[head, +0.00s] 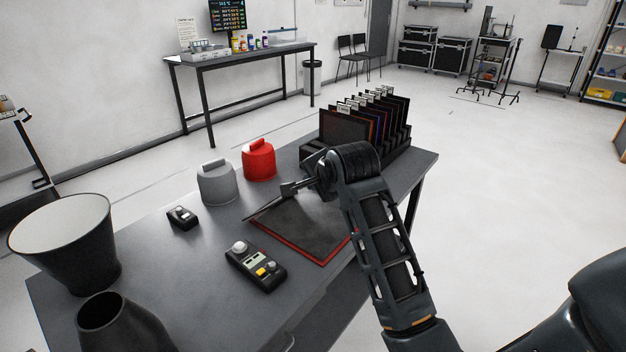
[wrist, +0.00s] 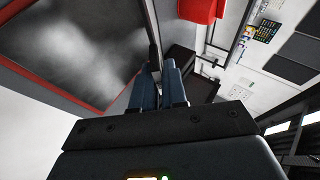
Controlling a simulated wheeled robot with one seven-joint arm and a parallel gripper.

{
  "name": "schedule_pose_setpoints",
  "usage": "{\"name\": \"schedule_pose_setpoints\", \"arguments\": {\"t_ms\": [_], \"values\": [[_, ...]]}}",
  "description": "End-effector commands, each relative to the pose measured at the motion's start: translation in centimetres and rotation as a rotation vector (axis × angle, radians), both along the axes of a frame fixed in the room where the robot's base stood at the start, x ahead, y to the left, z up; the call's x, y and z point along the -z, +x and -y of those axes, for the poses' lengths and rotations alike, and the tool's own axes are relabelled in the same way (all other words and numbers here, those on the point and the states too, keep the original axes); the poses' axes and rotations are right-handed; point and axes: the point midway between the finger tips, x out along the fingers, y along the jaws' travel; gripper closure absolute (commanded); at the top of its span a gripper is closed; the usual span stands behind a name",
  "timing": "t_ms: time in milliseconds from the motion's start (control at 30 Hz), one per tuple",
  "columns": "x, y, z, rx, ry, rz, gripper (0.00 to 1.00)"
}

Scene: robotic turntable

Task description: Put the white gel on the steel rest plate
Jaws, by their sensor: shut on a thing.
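My gripper (head: 288,189) is over the table, its fingers shut on a thin dark-framed edge, which I take as the white gel (head: 263,208). In the wrist view the blue fingers (wrist: 158,72) close on this dark edge (wrist: 153,32), seen nearly edge-on. Beside and below it shows a cloudy grey, red-bordered panel, which I take as the steel rest plate (head: 325,259); it also shows in the wrist view (wrist: 50,88). I cannot tell whether the gel touches the plate, nor where its sheet ends. My wrist hides part of the panel.
A rack of dark-framed gels (head: 345,130) stands behind my wrist. A red container (head: 258,162), a grey container (head: 216,184), a small black device (head: 182,217) and a meter (head: 256,267) stand to the left. Two dark flared vessels (head: 70,262) occupy the near left.

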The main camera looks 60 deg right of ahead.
Motion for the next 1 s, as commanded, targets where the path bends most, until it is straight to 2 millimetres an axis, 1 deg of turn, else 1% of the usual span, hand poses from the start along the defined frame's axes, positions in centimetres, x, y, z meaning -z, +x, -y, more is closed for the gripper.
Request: {"name": "schedule_pose_setpoints", "arguments": {"t_ms": [433, 467, 733, 767, 1000], "values": [[0.88, 0.00, -0.02, -0.001, 0.001, -0.001, 1.00], [0.83, 0.00, -0.01, 0.000, 0.000, 0.000, 0.86], [0.79, 0.00, -0.01, 0.000, 0.000, 0.000, 0.60], [0.79, 0.00, -0.01, 0.000, 0.000, 0.000, 0.58], [0.76, -0.05, -0.05, 0.000, 0.000, 0.000, 0.58]]}}
